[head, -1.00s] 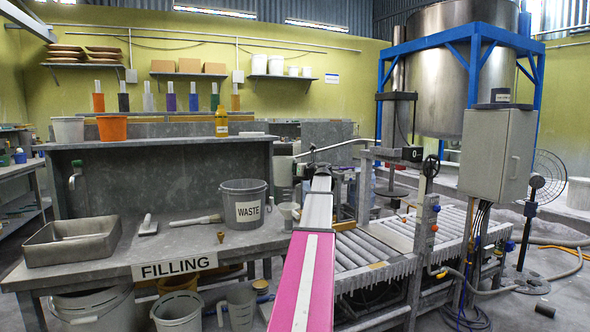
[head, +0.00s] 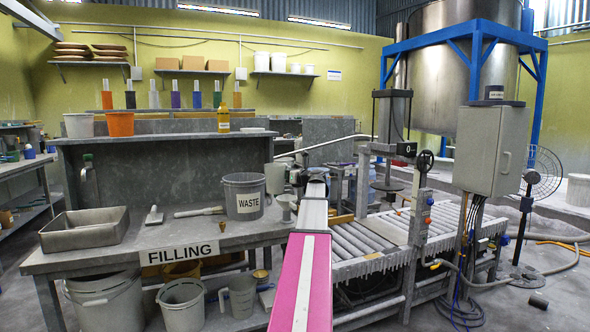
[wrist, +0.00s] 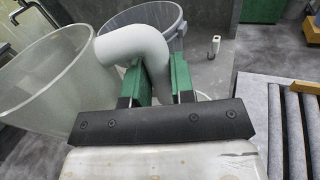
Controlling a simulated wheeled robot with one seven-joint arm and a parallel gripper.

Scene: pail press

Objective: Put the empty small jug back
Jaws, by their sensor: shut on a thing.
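My gripper (wrist: 157,88) has its green fingers shut on the thick curved handle of the small jug (wrist: 45,85), seen in the wrist view. The jug is translucent grey-white, and its wide mouth shows at the left. In the head view the jug (head: 275,178) is held above the bench, just right of the grey WASTE bucket (head: 244,197). The bucket (wrist: 172,14) also shows behind the handle in the wrist view. My arm partly hides the gripper in the head view. I cannot see the jug's bottom.
Another jug (head: 241,296) and pails stand beneath. A roller conveyor (head: 365,240) lies right of my arm.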

